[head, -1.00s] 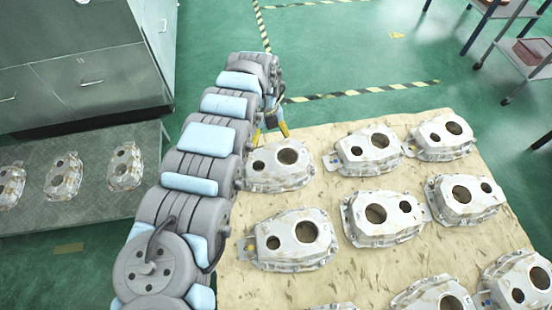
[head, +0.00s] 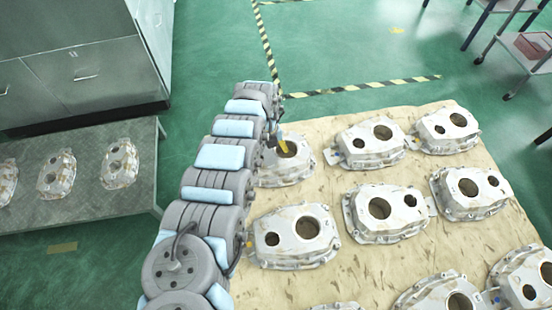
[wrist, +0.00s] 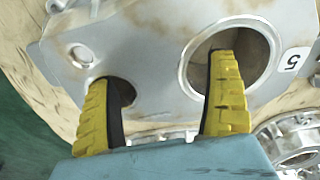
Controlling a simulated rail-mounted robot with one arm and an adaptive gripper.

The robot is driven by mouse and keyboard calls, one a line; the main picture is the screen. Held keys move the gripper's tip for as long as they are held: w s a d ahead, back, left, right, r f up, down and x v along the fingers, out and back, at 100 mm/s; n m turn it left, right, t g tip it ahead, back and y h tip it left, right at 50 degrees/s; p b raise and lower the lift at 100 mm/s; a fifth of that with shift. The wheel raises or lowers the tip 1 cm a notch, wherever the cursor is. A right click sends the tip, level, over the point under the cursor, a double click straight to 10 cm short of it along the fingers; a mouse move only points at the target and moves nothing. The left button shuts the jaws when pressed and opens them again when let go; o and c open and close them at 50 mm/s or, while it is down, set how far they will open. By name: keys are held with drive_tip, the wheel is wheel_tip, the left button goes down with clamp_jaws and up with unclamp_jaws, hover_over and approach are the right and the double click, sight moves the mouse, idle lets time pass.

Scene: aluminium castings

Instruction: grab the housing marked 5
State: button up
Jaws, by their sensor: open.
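The housing marked 5 (wrist: 150,45) is a pale, worn casting with a large round opening and a smaller one; its "5" label shows at the right in the wrist view. My gripper (wrist: 165,68) is open, its yellow fingers spread in front of this housing, one overlapping the small opening and one the large. Whether they touch it I cannot tell. In the head view my gripper (head: 282,141) is at the back-left housing (head: 288,174), which my arm partly hides; its mark is not readable there.
Several similar housings, such as one right of it (head: 370,150) and one in front (head: 295,250), stand on the beige table (head: 330,195). More castings lie on a grey bench (head: 100,205) at the left. A metal cabinet (head: 80,60) stands behind the bench.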

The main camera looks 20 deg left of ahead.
sight(269, 154)
drive_tip(key=f+b, duration=0.1)
drive_tip(key=f, duration=0.2)
drive_tip(key=shift+s+d+f, duration=0.1)
drive_tip(key=shift+s+f, duration=0.1)
drive_tip(key=shift+r, duration=0.1)
drive_tip(key=shift+w, duration=0.1)
drive_tip(key=shift+c, duration=0.9)
drive_tip(key=c, duration=1.2)
drive_tip(key=shift+r, duration=0.1)
